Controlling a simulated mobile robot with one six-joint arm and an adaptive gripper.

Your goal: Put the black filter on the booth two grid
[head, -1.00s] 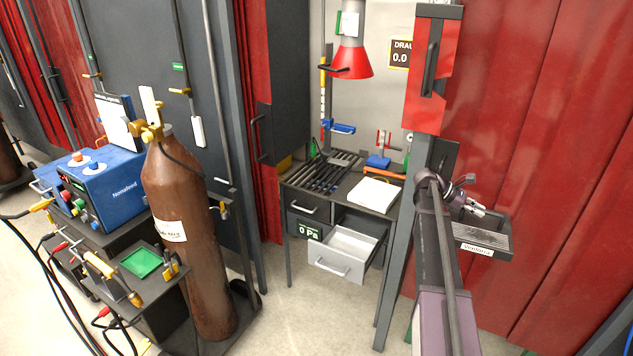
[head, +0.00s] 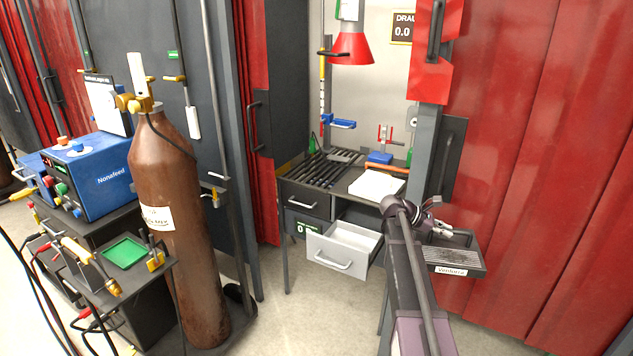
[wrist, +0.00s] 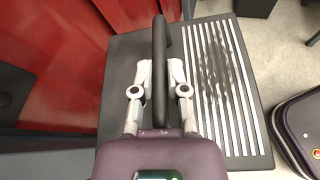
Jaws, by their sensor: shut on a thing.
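My gripper (wrist: 160,80) is shut on a thin black plate-like piece (wrist: 160,40), seen edge-on in the wrist view and apparently the black filter. It stands upright between the two pale fingers, above the plain dark part of a small tray (wrist: 120,110). Whether it touches the tray I cannot tell. In the head view my gripper (head: 440,229) is over this tray (head: 452,270) at the booth's right side; the filter is not clearly visible there. The tray's right half has pale slats (wrist: 222,140) with a dark smudge. A dark slatted grid (head: 325,168) lies on the booth table.
A white stack (head: 376,185) and blue block (head: 379,158) are on the table, above an open drawer (head: 340,250). A brown gas cylinder (head: 185,230) and a cart with a blue unit (head: 105,180) stand left. Red curtains (head: 540,150) hang behind the tray. Floor between is clear.

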